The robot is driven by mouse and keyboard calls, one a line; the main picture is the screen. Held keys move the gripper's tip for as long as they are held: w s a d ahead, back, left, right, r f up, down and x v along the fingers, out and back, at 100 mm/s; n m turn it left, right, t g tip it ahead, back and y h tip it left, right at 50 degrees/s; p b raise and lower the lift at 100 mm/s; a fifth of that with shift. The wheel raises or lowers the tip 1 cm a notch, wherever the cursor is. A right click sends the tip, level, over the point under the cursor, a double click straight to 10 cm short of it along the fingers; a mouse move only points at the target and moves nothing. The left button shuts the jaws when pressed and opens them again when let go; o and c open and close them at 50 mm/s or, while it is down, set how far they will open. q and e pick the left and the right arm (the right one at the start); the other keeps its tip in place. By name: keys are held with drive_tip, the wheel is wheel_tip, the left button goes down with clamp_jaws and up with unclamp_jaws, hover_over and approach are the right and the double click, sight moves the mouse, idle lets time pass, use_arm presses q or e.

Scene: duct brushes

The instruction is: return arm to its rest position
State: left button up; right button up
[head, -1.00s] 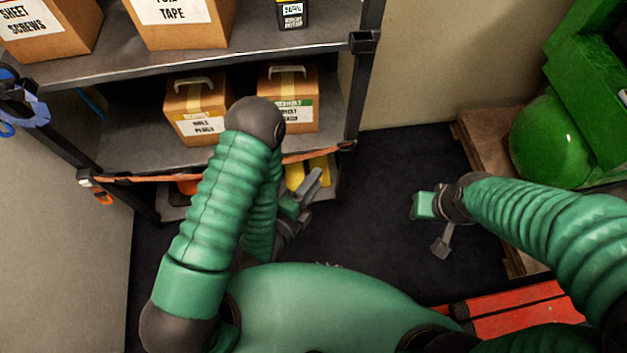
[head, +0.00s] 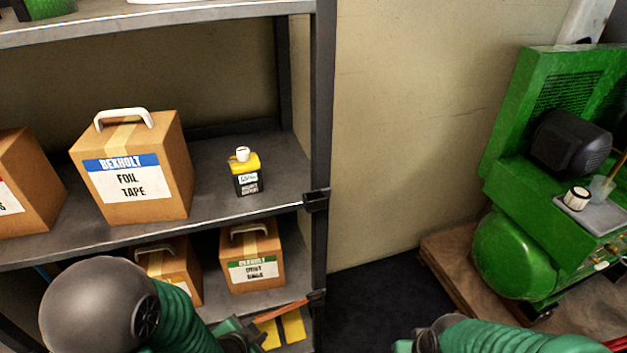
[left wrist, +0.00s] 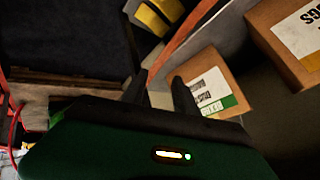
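My left arm comes in at the bottom left of the head view, in front of the shelf. My left gripper (head: 245,338) is low at the bottom edge there, partly cut off. In the left wrist view its two dark fingers (left wrist: 160,88) stand apart with nothing between them, so it is open and empty. A carton with a green-striped label (left wrist: 215,85) shows just beyond the fingers. My right arm lies along the bottom right of the head view. Only the wrist end of my right gripper (head: 412,343) shows, and its fingers are cut off.
The grey shelf (head: 318,120) holds a foil tape box (head: 130,180), a small yellow-black bottle (head: 246,175) and lower cartons (head: 252,258). An orange strap (head: 285,310) crosses its lower front. A green compressor (head: 510,255) stands at right on a wooden pallet (head: 447,255). Dark floor (head: 375,300) lies between.

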use_arm(q)
drive_tip(key=s+a+r+n+g+y, duration=0.2)
drive_tip(key=s+a+r+n+g, duration=0.3)
drive_tip(key=s+r+n, duration=0.4)
drive_tip(key=w+p+v, duration=0.2)
drive_tip(key=p+v, duration=0.8)
drive_tip(key=p, duration=0.1)
drive_tip(key=w+r+p+v, duration=0.1)
drive_tip(key=p+v, duration=0.9)
drive_tip(key=p, duration=0.2)
drive_tip(key=shift+w+a+r+n, duration=0.3)
drive_tip(key=shift+a+r+n, duration=0.05)
drive_tip(key=shift+a+n, duration=0.1)
